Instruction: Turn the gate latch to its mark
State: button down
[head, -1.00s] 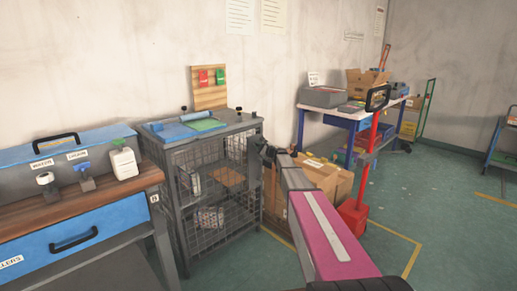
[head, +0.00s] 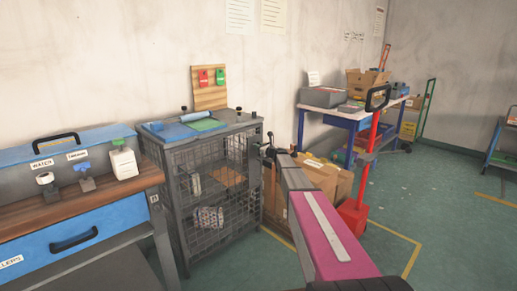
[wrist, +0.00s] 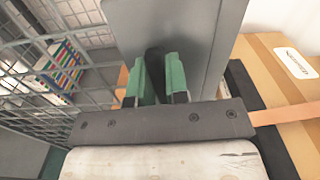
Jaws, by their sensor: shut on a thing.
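The wire cage cabinet (head: 215,185) stands against the wall, with a grey post (wrist: 205,35) at its right front edge in the wrist view. The gate latch (wrist: 155,62) shows as a dark piece on this post, between the two green fingers of my gripper (wrist: 157,75). My gripper is shut on it, and the fingers hide part of its shape. In the head view my gripper (head: 266,151) is small and dark at the cage's right front edge, partly behind my arm. I cannot make out the latch's mark in either view.
Cardboard boxes (head: 322,176) stand just right of the cage. A red post with a black handle (head: 377,150) stands beyond them, before a blue-legged table (head: 340,118). A workbench (head: 75,205) is close on the left. Green floor (head: 455,220) is open at the right.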

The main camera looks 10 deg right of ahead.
dwell(0.4)
jog(key=c, duration=1.1)
grip_release()
jog(key=v, duration=1)
jog(key=shift+s+d, duration=0.2)
jog(key=shift+s, duration=0.15)
